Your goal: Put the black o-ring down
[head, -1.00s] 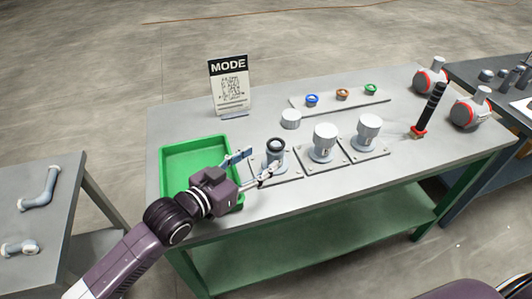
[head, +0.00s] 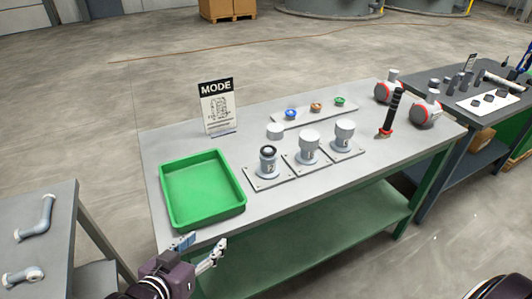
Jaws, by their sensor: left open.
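The black o-ring (head: 268,149) shows as a dark ring on top of the leftmost grey housing (head: 268,165), which stands uncapped on its plate. Whether it is fully seated is too small to tell. My left gripper (head: 202,246) is open and empty, in front of the table's front edge, below the green tray and well apart from the housing. My right gripper is not in view.
The green tray (head: 163,190) is empty. Two capped housings (head: 308,147) stand right of the first, with a loose grey cap (head: 275,131) behind. A rack (head: 328,115) holds blue, orange and green rings. A MODE sign (head: 217,108) and a black-handled tool (head: 391,113) stand nearby.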

